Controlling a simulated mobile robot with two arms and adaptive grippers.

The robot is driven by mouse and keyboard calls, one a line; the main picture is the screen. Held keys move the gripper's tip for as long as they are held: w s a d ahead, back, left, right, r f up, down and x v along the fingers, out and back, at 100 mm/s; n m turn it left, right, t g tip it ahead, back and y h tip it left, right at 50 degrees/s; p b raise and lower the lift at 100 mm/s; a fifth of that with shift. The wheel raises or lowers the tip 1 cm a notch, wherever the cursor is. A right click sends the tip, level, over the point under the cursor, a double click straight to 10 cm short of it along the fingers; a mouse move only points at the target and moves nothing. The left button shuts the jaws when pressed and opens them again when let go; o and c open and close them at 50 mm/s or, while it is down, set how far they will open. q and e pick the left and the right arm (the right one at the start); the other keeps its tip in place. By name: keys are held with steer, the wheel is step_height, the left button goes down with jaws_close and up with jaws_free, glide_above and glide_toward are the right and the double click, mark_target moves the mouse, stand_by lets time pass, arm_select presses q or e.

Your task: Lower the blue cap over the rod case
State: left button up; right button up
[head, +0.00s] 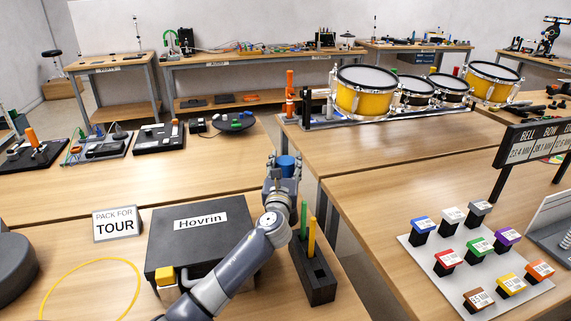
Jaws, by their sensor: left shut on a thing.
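My left gripper (284,177) is shut on the blue cap (287,163). The cap's top shows between the fingers; its lower part is hidden by the gripper. A black upright holder (320,281) stands on the near table, just right of my left forearm. A green rod (303,220) and a yellow rod (311,238) stand in it, and it has open slots at its near end. It looks like the rod case, though no label shows. In the picture the gripper is above and slightly left of the rods. My right gripper is not in view.
A black "Hovrin" case (187,243) lies left of my forearm, beside a "PACK FOR TOUR" sign (117,224) and a yellow cable loop (66,264). A grey board (413,243) with several coloured blocks is at right. Yellow drums (361,99) stand behind. A gap separates the tables.

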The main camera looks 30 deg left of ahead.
mark_target(284, 172)
arm_select(q)
steer(key=shift+f+b, duration=0.45)
steer(key=shift+f, duration=0.25)
steer(key=o, duration=1)
steer(key=shift+v, duration=3.75)
